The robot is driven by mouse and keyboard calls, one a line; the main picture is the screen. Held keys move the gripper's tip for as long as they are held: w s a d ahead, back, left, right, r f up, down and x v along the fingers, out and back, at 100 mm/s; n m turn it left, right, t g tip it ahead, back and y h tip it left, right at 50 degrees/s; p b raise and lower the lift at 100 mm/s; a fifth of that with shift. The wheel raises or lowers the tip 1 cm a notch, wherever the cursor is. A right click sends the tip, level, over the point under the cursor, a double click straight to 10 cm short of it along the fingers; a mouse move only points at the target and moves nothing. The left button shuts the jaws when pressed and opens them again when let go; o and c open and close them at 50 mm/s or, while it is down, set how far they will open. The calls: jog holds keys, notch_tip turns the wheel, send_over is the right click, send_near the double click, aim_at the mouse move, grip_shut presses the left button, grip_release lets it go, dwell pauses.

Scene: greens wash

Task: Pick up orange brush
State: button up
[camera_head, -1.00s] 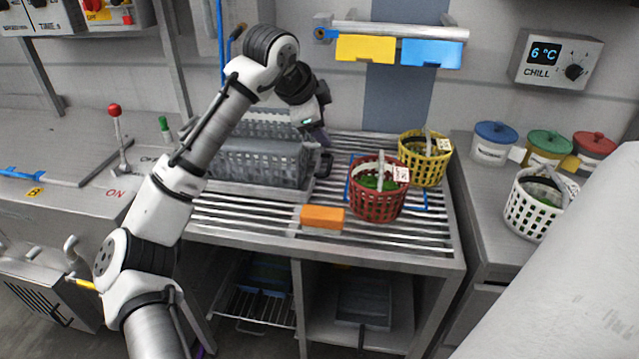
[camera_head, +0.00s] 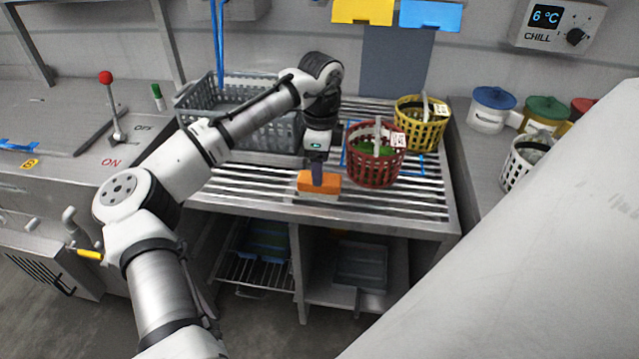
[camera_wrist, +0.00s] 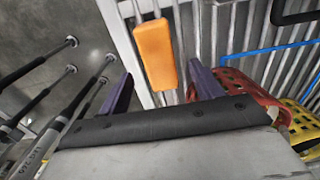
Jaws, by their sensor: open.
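The orange brush (camera_head: 319,184) lies on the slatted metal rack, near its front edge, with a pale underside showing below the orange block. In the wrist view the orange brush (camera_wrist: 155,52) shows as a long block beyond and between the two purple fingers. My gripper (camera_head: 317,172) points down at the brush from above, and its fingers overlap the back of the brush in the head view. In the wrist view my gripper (camera_wrist: 160,88) is open, with nothing between its fingertips. I cannot tell exactly how high the fingers are above the rack.
A red basket (camera_head: 374,168) with greens stands right of the brush, close to my gripper. A yellow basket (camera_head: 421,124) stands behind it. A grey crate (camera_head: 262,132) stands behind left. The slatted rack (camera_head: 250,190) is clear left of the brush.

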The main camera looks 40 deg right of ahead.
jog(key=shift+a+f+p, duration=0.1)
jog(key=shift+f+p, duration=0.35)
jog(key=shift+f, duration=1.95)
jog(key=c, duration=1.2)
jog(key=shift+r, duration=0.15)
notch_tip(320, 180, up, 20)
jog(key=shift+f+b, duration=0.1)
jog(key=shift+b, duration=0.5)
